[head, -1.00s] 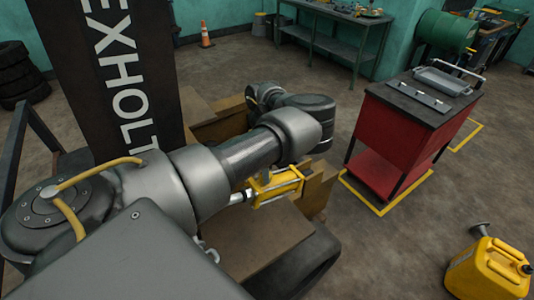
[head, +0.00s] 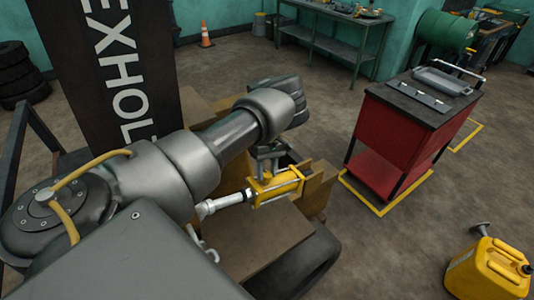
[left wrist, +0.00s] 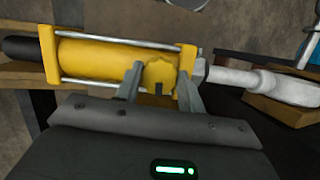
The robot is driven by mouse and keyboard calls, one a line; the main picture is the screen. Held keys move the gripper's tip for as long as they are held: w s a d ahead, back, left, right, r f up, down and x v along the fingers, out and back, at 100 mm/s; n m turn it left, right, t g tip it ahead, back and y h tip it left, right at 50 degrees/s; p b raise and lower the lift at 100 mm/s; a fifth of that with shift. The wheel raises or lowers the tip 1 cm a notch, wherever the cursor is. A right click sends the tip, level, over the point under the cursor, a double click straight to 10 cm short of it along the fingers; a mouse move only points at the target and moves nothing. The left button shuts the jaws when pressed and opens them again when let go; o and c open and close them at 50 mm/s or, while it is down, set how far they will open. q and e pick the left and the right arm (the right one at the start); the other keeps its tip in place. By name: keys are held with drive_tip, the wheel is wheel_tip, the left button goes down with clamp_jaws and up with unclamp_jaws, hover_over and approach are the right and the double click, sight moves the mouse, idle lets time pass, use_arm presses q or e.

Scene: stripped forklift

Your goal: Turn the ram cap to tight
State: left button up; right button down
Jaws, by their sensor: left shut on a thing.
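The yellow ram (head: 280,187) lies on the stripped forklift in the head view, with a pale rod at its left end. In the left wrist view the ram (left wrist: 100,61) runs across the top, rod to the right. The yellow lobed ram cap (left wrist: 159,71) sits on the ram's side near the rod end. My left gripper (left wrist: 161,78) has one finger on each side of the cap and is shut on it. In the head view the left gripper (head: 264,168) reaches down to the ram, and the cap is not clearly visible there. My right gripper is not in view.
The forklift's dark EXHOLT panel (head: 105,80) stands upright behind my left arm. Brown forklift bodywork (head: 265,232) surrounds the ram. A red tool cart (head: 385,145) stands at the right, and a yellow jerrycan (head: 487,272) on the floor. Open floor lies between.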

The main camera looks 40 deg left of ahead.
use_arm(q)
drive_tip(key=m+g, duration=0.1)
drive_tip(key=m, duration=0.3)
drive_tip(key=shift+w+m, duration=0.1)
drive_tip(key=shift+m, duration=0.2)
drive_tip(key=m+y, duration=0.1)
drive_tip(key=m, duration=0.1)
drive_tip(key=m+g, duration=0.1)
drive_tip(key=m, duration=0.2)
drive_tip(key=shift+m+y, duration=0.3)
drive_tip(key=shift+y, duration=0.1)
drive_tip(key=m+y, duration=0.1)
drive_tip(key=m, duration=0.3)
drive_tip(key=shift+m, duration=0.3)
drive_tip(key=m+y, duration=0.1)
drive_tip(key=m, duration=0.3)
drive_tip(key=shift+d, duration=0.1)
drive_tip(key=shift+m, duration=0.4)
drive_tip(key=o, duration=1)
